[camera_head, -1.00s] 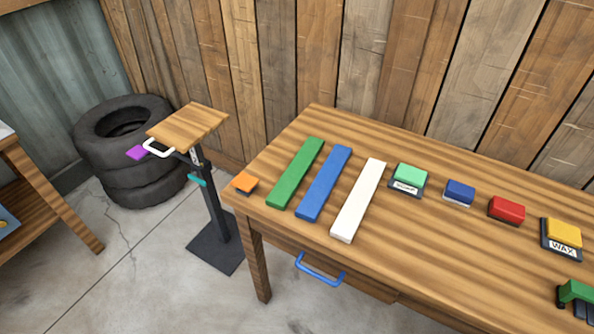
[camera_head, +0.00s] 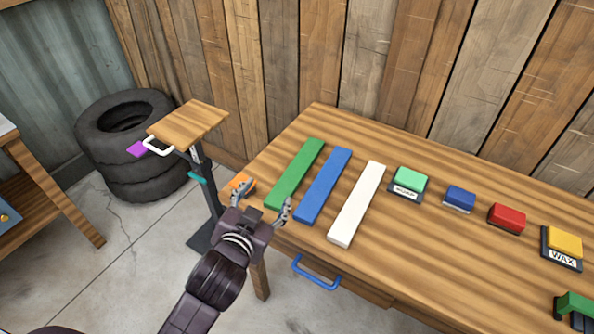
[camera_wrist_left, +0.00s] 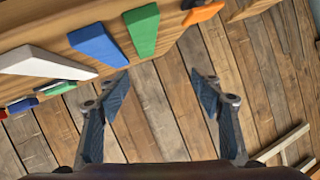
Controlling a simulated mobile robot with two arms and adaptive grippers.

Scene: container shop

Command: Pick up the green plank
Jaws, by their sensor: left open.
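The green plank (camera_head: 295,174) lies flat on the wooden table, leftmost of three planks. Its near end is close to the table's front left edge. It also shows in the left wrist view (camera_wrist_left: 142,29), above the space between my fingers. My left gripper (camera_head: 261,202) is open and empty at the table's front left corner, with its fingers spread on either side of the plank's near end in the head view. In the left wrist view the open fingers (camera_wrist_left: 160,92) have nothing between them but background. My right gripper is not in view.
A blue plank (camera_head: 323,185) lies just right of the green one, then a white plank (camera_head: 357,203). An orange block (camera_head: 241,184) sits at the table's left corner. Several coloured blocks stand further right. A wooden-topped stand (camera_head: 188,125) and stacked tyres (camera_head: 130,150) are to the left.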

